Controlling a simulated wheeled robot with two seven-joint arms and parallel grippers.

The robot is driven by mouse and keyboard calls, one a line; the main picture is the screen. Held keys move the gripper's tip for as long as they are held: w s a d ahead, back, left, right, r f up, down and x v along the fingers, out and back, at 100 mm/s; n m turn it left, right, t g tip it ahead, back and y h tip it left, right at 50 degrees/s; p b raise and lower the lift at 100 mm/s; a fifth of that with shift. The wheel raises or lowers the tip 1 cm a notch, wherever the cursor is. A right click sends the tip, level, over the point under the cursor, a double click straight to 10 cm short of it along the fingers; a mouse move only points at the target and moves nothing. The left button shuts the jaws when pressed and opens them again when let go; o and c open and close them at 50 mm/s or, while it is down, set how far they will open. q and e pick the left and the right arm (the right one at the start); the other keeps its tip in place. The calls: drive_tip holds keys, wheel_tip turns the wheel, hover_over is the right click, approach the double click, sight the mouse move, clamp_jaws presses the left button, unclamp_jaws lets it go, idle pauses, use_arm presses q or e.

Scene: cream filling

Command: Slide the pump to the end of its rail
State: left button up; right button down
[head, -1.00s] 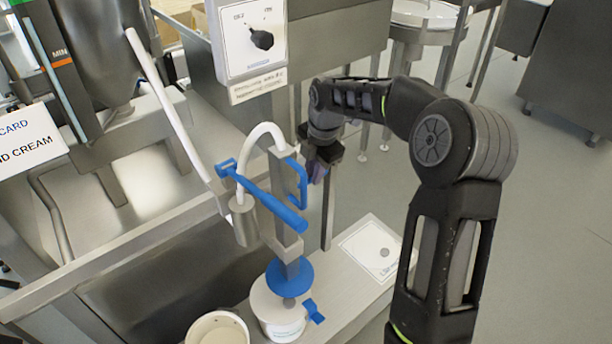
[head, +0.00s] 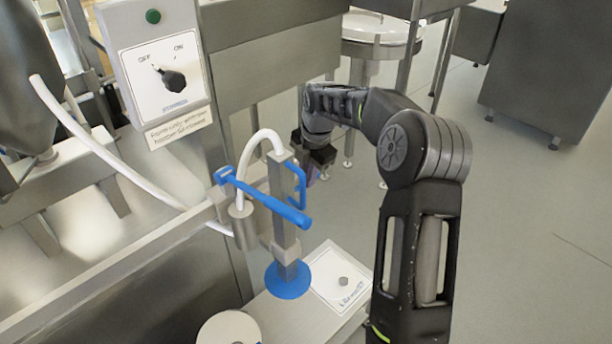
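The pump (head: 284,215) is an upright grey metal column with blue handles, a white hose from its top and a blue disc (head: 288,281) at its foot. Its bracket sits beside the right end of the long metal rail (head: 120,262) along the machine's edge. The disc is above the bench, to the right of a white tub (head: 228,328). My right gripper (head: 316,172) is just right of the pump's upper blue handle. Its fingers are small and dark, so I cannot tell whether they touch the handle or are shut. My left gripper is out of view.
A control box with an OFF/ON dial (head: 173,79) and a green button (head: 153,16) stands behind the pump. Open floor (head: 520,220) is farther right.

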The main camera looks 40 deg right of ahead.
drive_tip(key=shift+d+r, duration=0.1)
drive_tip(key=shift+d, duration=0.15)
drive_tip(key=c, duration=1.4)
unclamp_jaws()
drive_tip(key=shift+d, duration=0.1)
drive_tip(key=shift+c, duration=0.2)
wheel_tip(320, 180, up, 8)
drive_tip(key=s+b, duration=0.1)
drive_tip(key=shift+s+f, duration=0.2)
drive_tip(key=shift+f, duration=0.1)
